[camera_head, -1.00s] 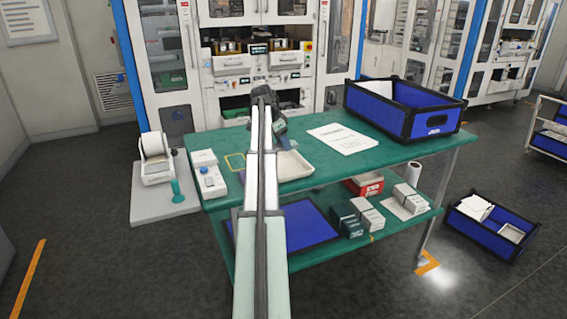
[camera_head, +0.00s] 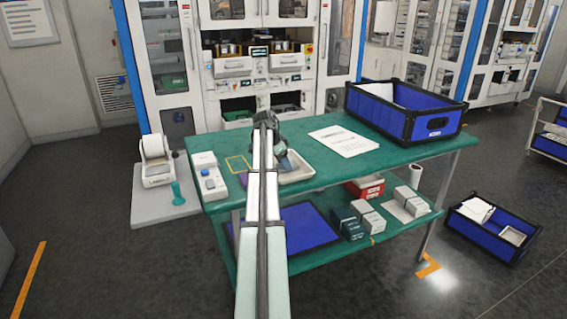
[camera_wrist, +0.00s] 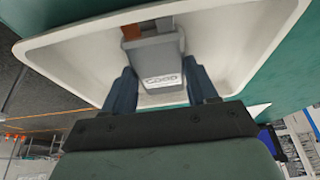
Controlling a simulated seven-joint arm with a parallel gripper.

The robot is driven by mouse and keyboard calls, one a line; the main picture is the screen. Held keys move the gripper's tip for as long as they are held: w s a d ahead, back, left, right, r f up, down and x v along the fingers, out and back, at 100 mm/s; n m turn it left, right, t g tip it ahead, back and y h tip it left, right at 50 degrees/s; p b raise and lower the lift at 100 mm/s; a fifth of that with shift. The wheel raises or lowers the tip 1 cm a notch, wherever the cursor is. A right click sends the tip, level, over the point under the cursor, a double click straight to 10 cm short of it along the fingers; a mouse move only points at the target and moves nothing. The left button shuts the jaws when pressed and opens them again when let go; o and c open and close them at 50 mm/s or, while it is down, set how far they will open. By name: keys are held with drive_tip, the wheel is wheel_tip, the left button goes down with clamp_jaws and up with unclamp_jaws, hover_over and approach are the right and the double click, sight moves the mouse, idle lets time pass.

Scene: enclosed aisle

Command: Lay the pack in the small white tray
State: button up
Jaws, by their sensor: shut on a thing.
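The small white tray (camera_head: 303,171) lies on the green table, partly hidden behind my arm in the head view. In the wrist view the tray (camera_wrist: 85,62) fills the background behind the fingers. My gripper (camera_wrist: 161,88) is shut on the pack (camera_wrist: 155,50), a grey block with a white printed label and a brown-orange part at its far end. In the head view my gripper (camera_head: 284,162) is tilted down at the tray. The pack overlaps the tray's inside in the wrist view; whether it touches the floor of the tray I cannot tell.
A blue crate (camera_head: 436,133) with black edges stands at the table's back right. A printed sheet (camera_head: 343,141) lies beside the tray. A white device with a blue button (camera_head: 209,182) stands at the left end. The table (camera_head: 375,160) is clear at front right.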

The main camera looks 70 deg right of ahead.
drive_tip(key=shift+f, duration=0.1)
drive_tip(key=o, duration=1.1)
drive_tip(key=v, duration=1.2)
